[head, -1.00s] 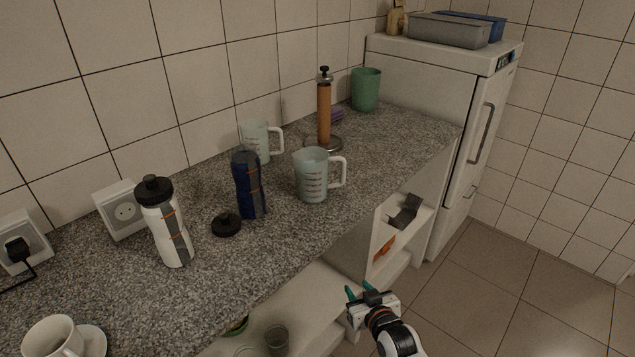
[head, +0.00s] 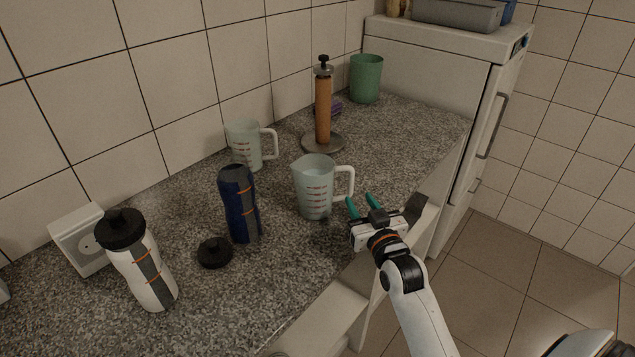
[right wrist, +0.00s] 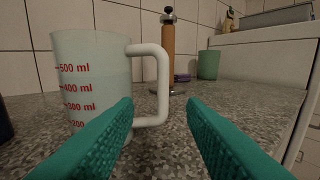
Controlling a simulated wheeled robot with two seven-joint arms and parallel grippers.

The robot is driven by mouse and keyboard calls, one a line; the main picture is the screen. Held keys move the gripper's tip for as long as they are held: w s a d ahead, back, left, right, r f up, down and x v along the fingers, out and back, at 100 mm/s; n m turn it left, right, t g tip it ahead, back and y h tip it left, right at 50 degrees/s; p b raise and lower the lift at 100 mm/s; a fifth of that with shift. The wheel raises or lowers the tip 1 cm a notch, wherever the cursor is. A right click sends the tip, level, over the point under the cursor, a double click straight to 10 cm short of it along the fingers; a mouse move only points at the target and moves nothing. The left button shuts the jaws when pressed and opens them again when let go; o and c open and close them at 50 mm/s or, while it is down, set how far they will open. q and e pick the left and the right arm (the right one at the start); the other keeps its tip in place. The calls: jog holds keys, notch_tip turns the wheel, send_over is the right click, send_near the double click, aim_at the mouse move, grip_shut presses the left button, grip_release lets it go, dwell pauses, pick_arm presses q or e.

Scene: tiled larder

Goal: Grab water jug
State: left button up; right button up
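A translucent measuring jug (head: 313,188) with red marks and a white handle stands upright on the granite counter. A second, similar jug (head: 244,147) stands farther back by the wall. My right gripper (head: 361,207) is open and empty at the counter's front edge, just right of the front jug's handle. In the right wrist view the front jug (right wrist: 92,70) is at the left, its handle (right wrist: 161,85) beyond the green fingers (right wrist: 160,135), near the left one. The gripper does not appear to touch it. My left gripper is not in view.
A blue bottle (head: 239,206), a black lid (head: 214,253) and a white bottle (head: 143,262) stand left of the front jug. Behind are a paper-towel-type holder (head: 323,110) and a green cup (head: 366,79). A white fridge (head: 430,75) closes the counter's far end.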

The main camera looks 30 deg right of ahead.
aim_at(352, 185)
jog(key=w, duration=0.3)
jog(key=shift+w+d+r, duration=0.15)
jog(key=shift+w+d, duration=0.05)
jog(key=shift+d, duration=0.15)
jog(key=w, duration=0.2)
jog(key=w+d+p, duration=0.1)
jog(key=w, duration=0.2)
jog(key=shift+w+d+p, duration=0.15)
jog(key=shift+d+p, duration=0.05)
jog(key=shift+p, duration=0.1)
jog(key=shift+w, duration=0.2)
jog(key=shift+s, duration=0.1)
jog(key=shift+c, duration=0.9)
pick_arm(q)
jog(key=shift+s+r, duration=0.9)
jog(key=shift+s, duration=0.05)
pick_arm(e)
grip_shut()
jog(key=shift+r, duration=0.1)
